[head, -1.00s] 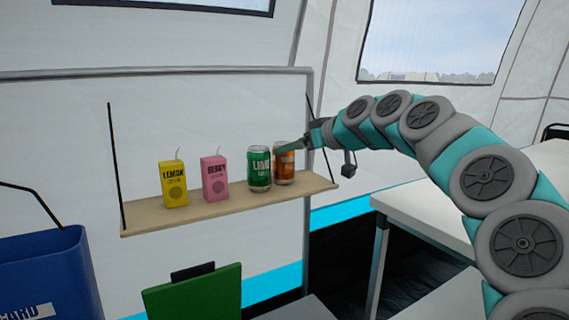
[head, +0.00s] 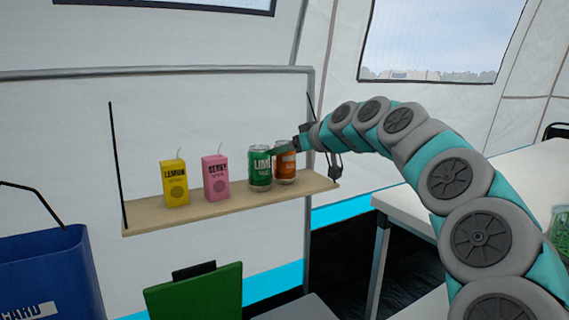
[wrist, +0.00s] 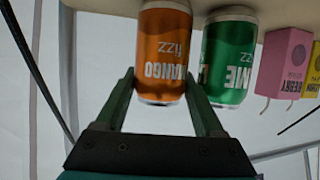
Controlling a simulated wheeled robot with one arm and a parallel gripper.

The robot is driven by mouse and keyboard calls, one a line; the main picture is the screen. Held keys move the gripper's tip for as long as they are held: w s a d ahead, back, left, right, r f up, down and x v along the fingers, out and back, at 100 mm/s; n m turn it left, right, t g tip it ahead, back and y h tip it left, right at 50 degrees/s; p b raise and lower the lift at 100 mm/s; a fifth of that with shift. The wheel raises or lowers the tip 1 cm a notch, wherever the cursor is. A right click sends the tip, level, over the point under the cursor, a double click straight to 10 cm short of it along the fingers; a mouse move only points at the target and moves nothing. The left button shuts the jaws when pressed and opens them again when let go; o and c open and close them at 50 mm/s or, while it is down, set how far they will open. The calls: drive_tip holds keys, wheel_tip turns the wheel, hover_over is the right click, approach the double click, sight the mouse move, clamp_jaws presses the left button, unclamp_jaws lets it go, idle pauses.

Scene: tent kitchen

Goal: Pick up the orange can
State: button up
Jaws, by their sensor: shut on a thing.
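The orange mango can (head: 287,172) stands upright at the right end of the wooden shelf (head: 225,207). It also shows upside down in the wrist view (wrist: 163,45). My gripper (wrist: 160,82) has one finger on each side of the can and is shut on it. In the head view my gripper (head: 285,151) reaches the can from the right, near its upper part. The green lime can (head: 260,172) stands close on the left of the orange can; in the wrist view (wrist: 229,55), one finger lies between the two cans.
A pink berry carton (head: 216,180) and a yellow lemon carton (head: 175,184) stand further left on the shelf. A black shelf support (head: 116,165) slopes at the left end. A green chair back (head: 195,293) is below. A white table (head: 400,205) is at right.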

drive_tip(key=shift+c, duration=0.3)
wheel_tip(320, 180, up, 8)
drive_tip(key=shift+w+p, duration=0.1)
drive_tip(key=shift+p, duration=0.2)
drive_tip(key=shift+r, duration=0.95)
